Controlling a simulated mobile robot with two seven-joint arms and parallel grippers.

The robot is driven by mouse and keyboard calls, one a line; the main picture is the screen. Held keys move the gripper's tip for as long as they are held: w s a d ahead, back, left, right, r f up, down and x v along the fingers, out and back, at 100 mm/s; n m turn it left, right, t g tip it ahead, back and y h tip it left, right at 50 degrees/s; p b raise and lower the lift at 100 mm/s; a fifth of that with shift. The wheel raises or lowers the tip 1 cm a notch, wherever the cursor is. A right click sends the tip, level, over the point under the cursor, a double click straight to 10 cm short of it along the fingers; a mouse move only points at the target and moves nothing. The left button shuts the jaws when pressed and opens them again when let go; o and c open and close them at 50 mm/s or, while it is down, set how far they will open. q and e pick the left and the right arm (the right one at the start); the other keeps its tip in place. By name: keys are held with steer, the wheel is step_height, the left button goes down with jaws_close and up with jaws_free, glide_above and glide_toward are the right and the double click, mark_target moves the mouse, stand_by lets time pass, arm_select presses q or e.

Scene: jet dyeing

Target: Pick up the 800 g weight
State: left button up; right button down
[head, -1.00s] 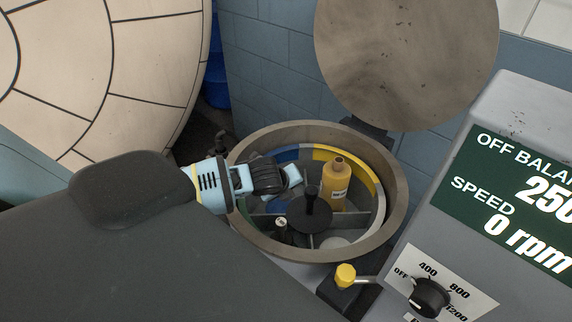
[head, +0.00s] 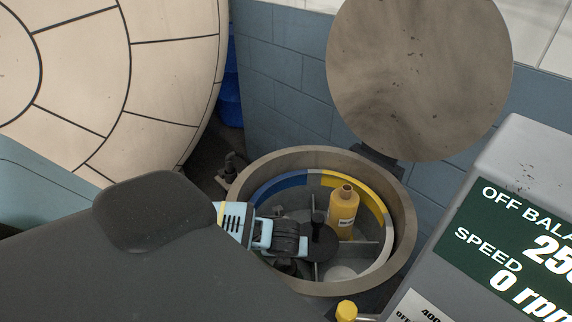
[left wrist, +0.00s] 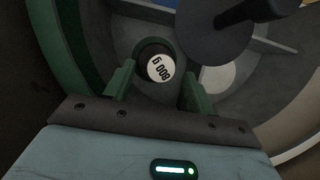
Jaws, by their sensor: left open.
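The 800 g weight (left wrist: 160,67) is dark and round with a white label on top, and shows in the left wrist view inside the basin. The label reads upside down. My left gripper (left wrist: 158,88) has its two fingers apart, one on each side of the weight; I cannot tell whether they touch it. In the head view my left gripper (head: 287,264) reaches down into the round basin (head: 408,220) at its near left side and hides the weight. My right gripper is not in view.
The basin holds a tan bottle (head: 343,213), a central dark hub with a knob (head: 319,236), divider walls and a pale disc (head: 341,273). Its round lid (head: 420,75) stands open behind. A control panel (head: 515,235) is at right.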

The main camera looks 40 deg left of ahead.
arm_select(q)
glide_above(291, 271)
steer(key=a, duration=0.3)
steer(key=shift+w+d+f, duration=0.1)
steer(key=shift+w+f, duration=0.05)
steer(key=shift+f, duration=1.1)
steer(key=shift+w+f, duration=0.1)
steer(key=shift+f, duration=1.15)
jaws_close()
steer(key=shift+w+r, duration=0.1)
